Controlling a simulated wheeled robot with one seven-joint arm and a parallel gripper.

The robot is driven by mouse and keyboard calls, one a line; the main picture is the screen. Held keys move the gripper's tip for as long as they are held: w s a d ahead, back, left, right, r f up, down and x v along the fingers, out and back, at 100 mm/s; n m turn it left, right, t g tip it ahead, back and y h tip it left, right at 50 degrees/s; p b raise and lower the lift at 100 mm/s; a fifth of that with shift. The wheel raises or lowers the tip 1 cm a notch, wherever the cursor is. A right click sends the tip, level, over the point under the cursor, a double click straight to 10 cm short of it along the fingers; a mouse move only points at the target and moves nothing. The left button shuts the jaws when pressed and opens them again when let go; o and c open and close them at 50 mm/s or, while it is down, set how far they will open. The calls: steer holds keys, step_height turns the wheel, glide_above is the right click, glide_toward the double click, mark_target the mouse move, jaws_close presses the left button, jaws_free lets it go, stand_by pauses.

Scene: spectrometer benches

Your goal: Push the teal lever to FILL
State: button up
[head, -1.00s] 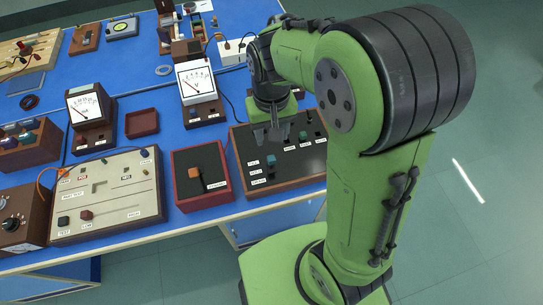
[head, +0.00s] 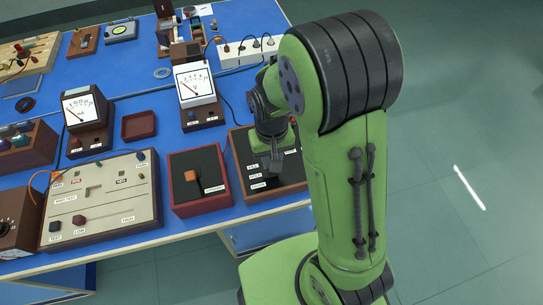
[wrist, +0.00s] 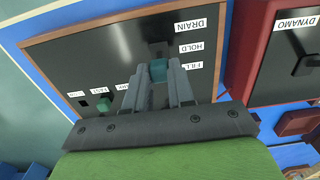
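The teal lever (wrist: 158,71) stands on the dark panel (wrist: 85,65) beside the DRAIN, HOLD and FILL labels in the wrist view. Its cap looks level with the FILL label (wrist: 177,68); its foot is hidden, so its exact setting is unclear. My gripper (wrist: 158,78) has one finger on each side of the cap, with no clear gap, and looks shut on it. In the head view my gripper (head: 273,164) is down at the panel and hides the lever.
A green knob (wrist: 103,103) and other controls sit on the same panel, left of my fingers in the wrist view. The red-framed DYNAMO box (head: 174,187) stands close beside the panel. Two meters (head: 195,84) stand behind on the blue bench.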

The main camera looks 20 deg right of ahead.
jaws_close()
steer(key=w+g+p, duration=0.1)
steer(key=g+p, duration=0.1)
steer(key=p, duration=0.2)
steer(key=shift+w+r, duration=0.15)
steer(key=shift+w, duration=0.05)
steer(key=g+p, duration=0.1)
steer(key=w+g+p, duration=0.1)
steer(key=shift+w+f+p, duration=0.15)
steer(key=shift+f+p, duration=0.1)
steer(key=shift+p, duration=0.1)
steer(key=shift+w+f+g+p, duration=0.3)
steer(key=shift+w+g+p, duration=0.2)
steer(key=shift+g+p, duration=0.3)
